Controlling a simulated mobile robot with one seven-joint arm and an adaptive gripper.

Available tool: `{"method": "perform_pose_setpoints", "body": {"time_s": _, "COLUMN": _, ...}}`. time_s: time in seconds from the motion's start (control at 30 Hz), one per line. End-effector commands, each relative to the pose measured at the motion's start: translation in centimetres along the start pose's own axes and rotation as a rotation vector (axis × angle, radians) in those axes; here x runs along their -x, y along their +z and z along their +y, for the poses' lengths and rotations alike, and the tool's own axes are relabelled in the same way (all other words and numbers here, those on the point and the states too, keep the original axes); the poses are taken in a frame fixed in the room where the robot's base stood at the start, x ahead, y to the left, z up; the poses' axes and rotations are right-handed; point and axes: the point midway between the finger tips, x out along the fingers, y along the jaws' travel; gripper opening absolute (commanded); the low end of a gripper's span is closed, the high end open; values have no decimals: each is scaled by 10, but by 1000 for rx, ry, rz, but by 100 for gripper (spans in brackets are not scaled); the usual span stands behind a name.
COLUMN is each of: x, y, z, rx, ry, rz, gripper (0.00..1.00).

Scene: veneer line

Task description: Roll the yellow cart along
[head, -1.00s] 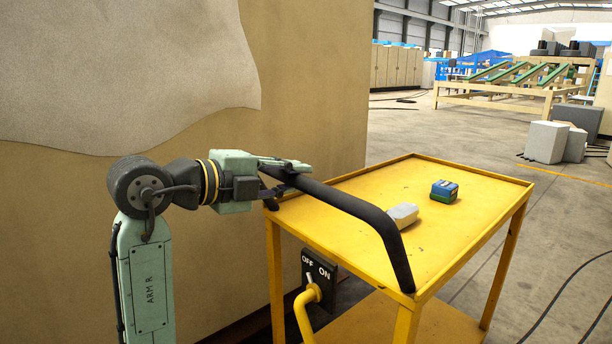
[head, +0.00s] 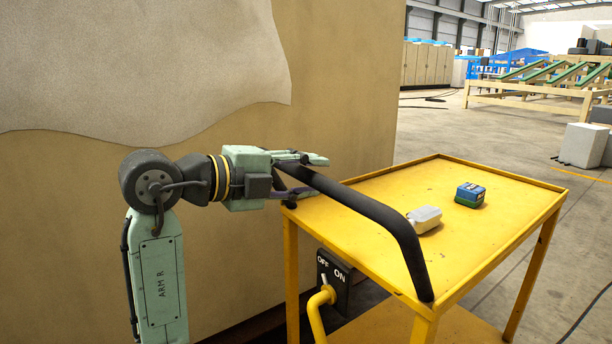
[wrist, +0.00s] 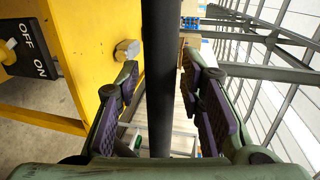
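The yellow cart (head: 378,196) stands right of centre in the head view, with a flat rimmed top and a black bar handle (head: 372,208) along its near side. My gripper (head: 308,176) is at the handle's far left end, one finger above the bar and one below. In the wrist view the black bar (wrist: 159,80) runs between the padded fingers (wrist: 160,100), with a gap showing on both sides. The gripper is open around the bar. A grey-white block (head: 425,219) and a blue-green box (head: 470,195) lie on the cart top.
A large brown panel (head: 340,80) with a pale sheet (head: 140,60) fills the left, close behind my arm. An ON/OFF switch plate (head: 333,277) is beneath the handle. Grey blocks (head: 584,145) and a cable (head: 585,312) are on the floor at right. Open floor lies beyond the cart.

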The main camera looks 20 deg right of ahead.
Motion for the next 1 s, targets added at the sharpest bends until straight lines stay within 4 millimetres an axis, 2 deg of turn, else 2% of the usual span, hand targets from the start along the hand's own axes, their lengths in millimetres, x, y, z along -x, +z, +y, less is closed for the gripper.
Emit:
{"method": "perform_pose_setpoints", "body": {"time_s": 0.33, "x": 0, "y": 0, "z": 0, "rx": 0, "ry": 0, "rz": 1, "gripper": 41}}
{"method": "perform_pose_setpoints", "body": {"time_s": 0.47, "x": 9, "y": 0, "z": -1, "rx": 0, "ry": -1, "rz": -1, "gripper": 41}}
{"method": "perform_pose_setpoints", "body": {"time_s": 0.57, "x": 25, "y": 0, "z": -1, "rx": -1, "ry": -2, "rz": -2, "gripper": 41}}
{"method": "perform_pose_setpoints", "body": {"time_s": 0.8, "x": 77, "y": 0, "z": 0, "rx": -1, "ry": -1, "rz": -3, "gripper": 41}}
{"method": "perform_pose_setpoints", "body": {"time_s": 1.0, "x": 108, "y": 0, "z": 0, "rx": 0, "ry": -1, "rz": -1, "gripper": 41}}
